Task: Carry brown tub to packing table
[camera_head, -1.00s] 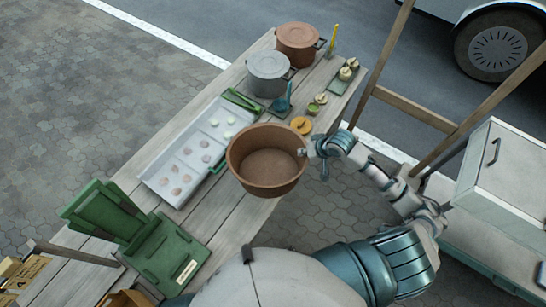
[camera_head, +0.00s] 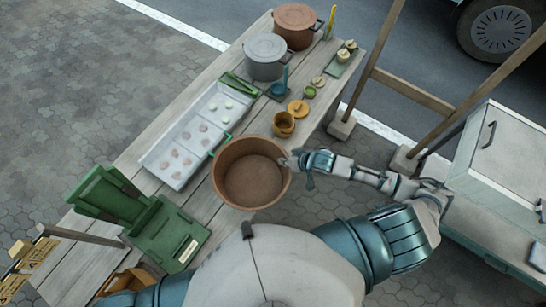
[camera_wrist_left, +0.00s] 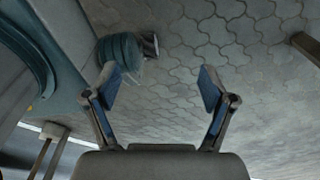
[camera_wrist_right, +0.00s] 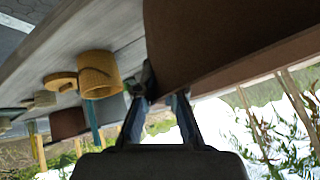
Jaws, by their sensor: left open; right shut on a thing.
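The brown tub (camera_head: 252,190) is a round, empty, open-topped vessel at the near right edge of the wooden table (camera_head: 215,212) in the head view. My right gripper (camera_head: 290,163) is shut on the tub's right rim. In the right wrist view, the tub's brown wall (camera_wrist_right: 225,40) fills the upper right, with its rim between the fingers (camera_wrist_right: 163,98). I cannot tell whether the tub's base touches the table. My left gripper (camera_wrist_left: 160,90) is open and empty, with paving behind it in its wrist view. It is not seen in the head view.
A wooden frame (camera_head: 412,93) and cabinet (camera_head: 508,155) stand right.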

